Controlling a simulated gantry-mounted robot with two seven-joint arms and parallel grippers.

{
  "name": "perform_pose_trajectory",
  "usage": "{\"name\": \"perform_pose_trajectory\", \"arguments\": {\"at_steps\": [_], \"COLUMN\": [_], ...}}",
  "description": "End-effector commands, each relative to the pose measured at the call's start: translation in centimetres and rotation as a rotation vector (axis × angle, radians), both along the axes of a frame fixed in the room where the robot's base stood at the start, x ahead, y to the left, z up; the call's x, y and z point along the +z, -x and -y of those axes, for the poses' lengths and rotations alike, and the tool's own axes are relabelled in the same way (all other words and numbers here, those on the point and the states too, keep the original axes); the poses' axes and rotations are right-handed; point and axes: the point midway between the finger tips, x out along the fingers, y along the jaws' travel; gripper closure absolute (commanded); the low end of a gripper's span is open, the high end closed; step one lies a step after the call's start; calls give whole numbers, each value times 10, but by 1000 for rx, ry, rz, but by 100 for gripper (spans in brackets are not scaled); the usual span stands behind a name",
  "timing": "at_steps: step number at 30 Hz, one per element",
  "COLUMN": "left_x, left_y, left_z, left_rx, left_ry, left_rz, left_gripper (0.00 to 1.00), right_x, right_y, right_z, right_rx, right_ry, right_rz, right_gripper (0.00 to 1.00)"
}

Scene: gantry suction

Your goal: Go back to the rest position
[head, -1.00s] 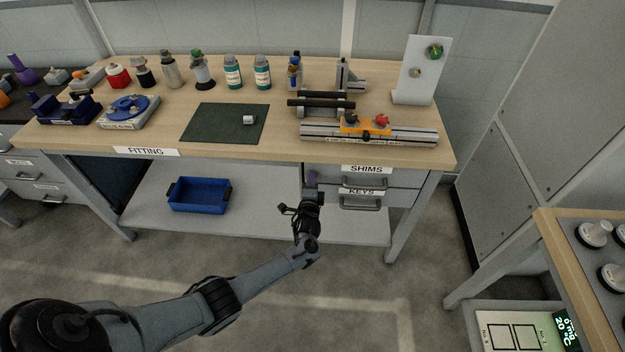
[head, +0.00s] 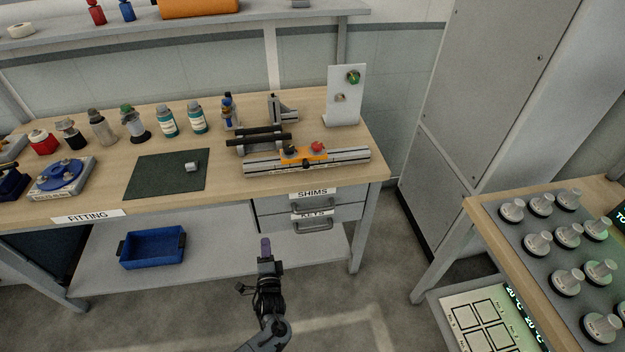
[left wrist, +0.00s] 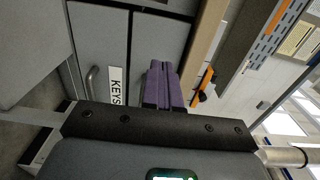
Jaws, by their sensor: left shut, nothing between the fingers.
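My left gripper (head: 265,246) is in front of the workbench, below the bench top and near the drawers. Its purple-tipped fingers are shut and hold nothing. In the left wrist view the two purple fingers (left wrist: 164,84) lie together, with the KEYS drawer (left wrist: 115,85) beyond them to the left. In the head view the SHIMS drawer (head: 290,203) and the KEYS drawer (head: 282,224) are both closed, right of and above the gripper. The gripper appears apart from them. My right gripper shows in neither view.
The wooden bench top (head: 225,185) carries bottles, a dark green mat (head: 150,178) and a rail fixture (head: 345,158). A blue bin (head: 153,248) sits on the lower shelf. At right stands another bench (head: 480,210) with several knobbed pieces. Floor between the benches is clear.

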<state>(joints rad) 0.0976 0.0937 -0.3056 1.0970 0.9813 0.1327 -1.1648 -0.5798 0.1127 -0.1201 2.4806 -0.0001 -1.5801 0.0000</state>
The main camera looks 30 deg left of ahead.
Motion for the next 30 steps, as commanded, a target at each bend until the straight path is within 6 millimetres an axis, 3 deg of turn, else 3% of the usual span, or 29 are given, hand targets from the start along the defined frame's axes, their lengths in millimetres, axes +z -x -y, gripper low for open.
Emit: {"name": "perform_pose_trajectory", "arguments": {"at_steps": [5, 9, 12, 18, 23, 30], "left_x": [-20, -50, -60, -63, -43, 35], "left_y": [21, 58, 90, 127, 148, 186], "left_z": [1, -3, -1, 25, 65, 135], "left_rx": [1, 7, -1, -53, -90, -77], "left_ry": [-1, 1, 30, 320, 694, 1165], "left_rz": [-40, -104, -118, -159, -211, -371], "left_gripper": [100, 100, 100, 100, 100, 100], "right_x": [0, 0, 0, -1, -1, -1], "right_y": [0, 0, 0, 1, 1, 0], "right_z": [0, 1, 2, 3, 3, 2], "right_rx": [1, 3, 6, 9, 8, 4], "right_ry": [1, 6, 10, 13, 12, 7], "right_rz": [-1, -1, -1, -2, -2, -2], "right_gripper": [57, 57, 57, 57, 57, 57]}}
